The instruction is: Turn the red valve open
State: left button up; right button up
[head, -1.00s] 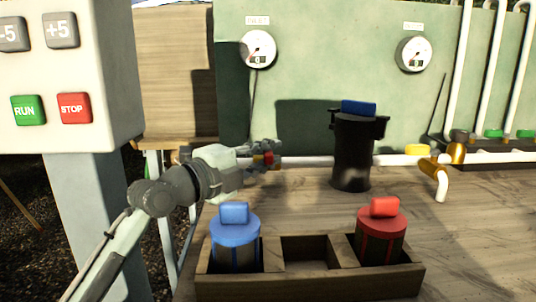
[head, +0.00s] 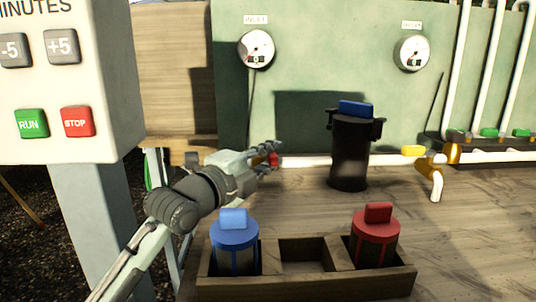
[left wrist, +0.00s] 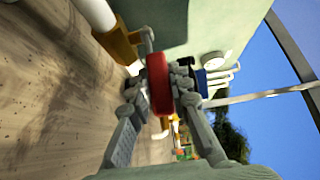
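The red valve handle (left wrist: 158,85) stands between the fingertips of my left gripper (left wrist: 160,80) in the left wrist view. The fingers are drawn in, with one tip close against each side of the handle. In the head view, my left gripper (head: 268,157) is at the pipe along the back of the bench, and a bit of the red valve (head: 273,159) shows between its fingers. The valve body is mostly hidden behind the gripper. My right gripper is not in view.
A black canister (head: 350,155) with a blue top stands right of the gripper. A wooden tray (head: 305,283) in front holds a blue-capped cartridge (head: 234,243) and a red-capped one (head: 375,235). A control box (head: 70,85) stands at left. A yellow-handled tap (head: 432,165) is at right.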

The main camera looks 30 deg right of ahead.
pick_arm(q)
jog(key=o, duration=0.4)
jog(key=v, duration=1.2)
